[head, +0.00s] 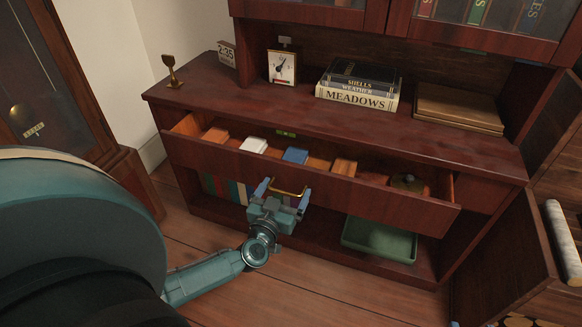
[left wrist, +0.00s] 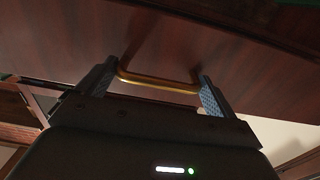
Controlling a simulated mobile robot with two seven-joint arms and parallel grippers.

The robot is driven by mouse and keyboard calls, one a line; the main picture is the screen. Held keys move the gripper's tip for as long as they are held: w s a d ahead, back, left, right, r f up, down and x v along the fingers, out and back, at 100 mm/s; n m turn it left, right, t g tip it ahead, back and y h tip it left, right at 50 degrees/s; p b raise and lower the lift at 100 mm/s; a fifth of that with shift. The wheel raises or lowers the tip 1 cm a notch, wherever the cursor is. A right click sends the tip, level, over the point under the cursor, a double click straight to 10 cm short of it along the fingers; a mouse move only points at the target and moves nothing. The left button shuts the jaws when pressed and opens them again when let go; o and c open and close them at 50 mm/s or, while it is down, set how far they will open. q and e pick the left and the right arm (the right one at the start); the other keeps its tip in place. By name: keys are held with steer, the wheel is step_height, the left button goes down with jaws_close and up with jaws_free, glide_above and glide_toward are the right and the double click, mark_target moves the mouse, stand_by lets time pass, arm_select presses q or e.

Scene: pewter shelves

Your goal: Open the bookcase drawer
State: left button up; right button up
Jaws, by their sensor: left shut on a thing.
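The bookcase drawer (head: 370,196) is a wide dark-red wooden drawer, pulled partly out under the bookcase top. Several small items in white, blue, orange and brown show inside it. Its brass handle (head: 288,190) is a bar on the drawer front. My left gripper (head: 284,190) is at the handle, its two fingers at the handle's two ends. In the left wrist view the brass handle (left wrist: 158,82) spans between the fingers, and the gripper is shut on it. My right gripper is not in view.
A green tray (head: 378,240) sits on the lower shelf. An open cabinet door (head: 505,265) stands at right. Wooden floor is clear in front.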

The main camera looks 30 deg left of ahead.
arm_select(q)
steer(key=p+v, duration=0.2)
steer(key=v, duration=0.3)
steer(key=shift+s+d, duration=0.15)
steer(key=shift+s, duration=0.1)
steer(key=shift+s+d+f+p, duration=0.15)
steer(key=shift+s+p, duration=0.15)
steer(key=shift+s, duration=0.25)
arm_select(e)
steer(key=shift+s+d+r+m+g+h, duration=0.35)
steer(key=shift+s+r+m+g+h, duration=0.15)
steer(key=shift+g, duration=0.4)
arm_select(q)
steer(key=o, duration=1.1)
steer(key=shift+c, duration=0.2)
steer(key=p+v, duration=0.2)
steer(key=v, duration=1.1)
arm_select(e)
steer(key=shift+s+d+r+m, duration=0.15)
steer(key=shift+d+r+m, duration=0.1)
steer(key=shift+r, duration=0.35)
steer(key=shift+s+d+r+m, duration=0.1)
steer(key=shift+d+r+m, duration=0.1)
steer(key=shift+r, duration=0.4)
